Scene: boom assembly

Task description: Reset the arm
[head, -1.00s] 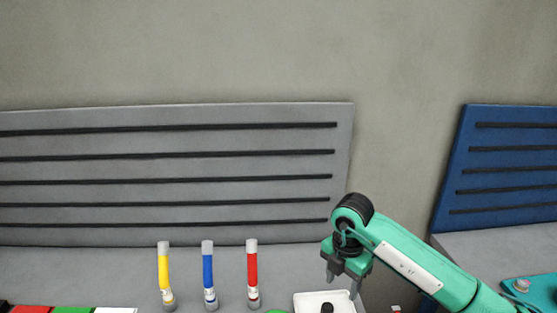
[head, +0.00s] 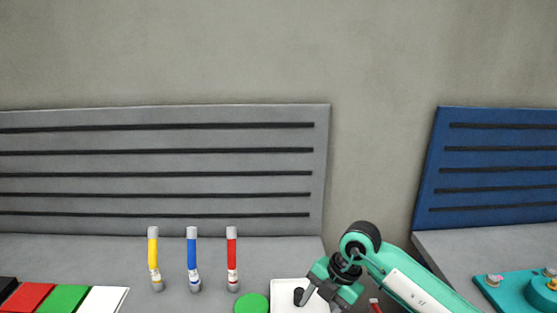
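My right arm, green and black, comes in from the lower right in the head view. Its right gripper (head: 322,300) points down at the right side of a white tray (head: 283,284). The fingers look apart, with nothing seen between them; the lower finger is partly cut off by the picture's bottom edge. A short black cylinder (head: 298,296) stands in the tray just left of the near finger; I cannot tell whether they touch. My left gripper is not in view.
Yellow (head: 153,252), blue (head: 192,254) and red (head: 232,254) tubes stand left of the tray. A green disc (head: 252,303) lies beside it. Coloured squares (head: 66,298) lie at lower left. A teal device (head: 520,291) sits at right. Grey (head: 170,162) and blue (head: 490,182) slotted panels stand behind.

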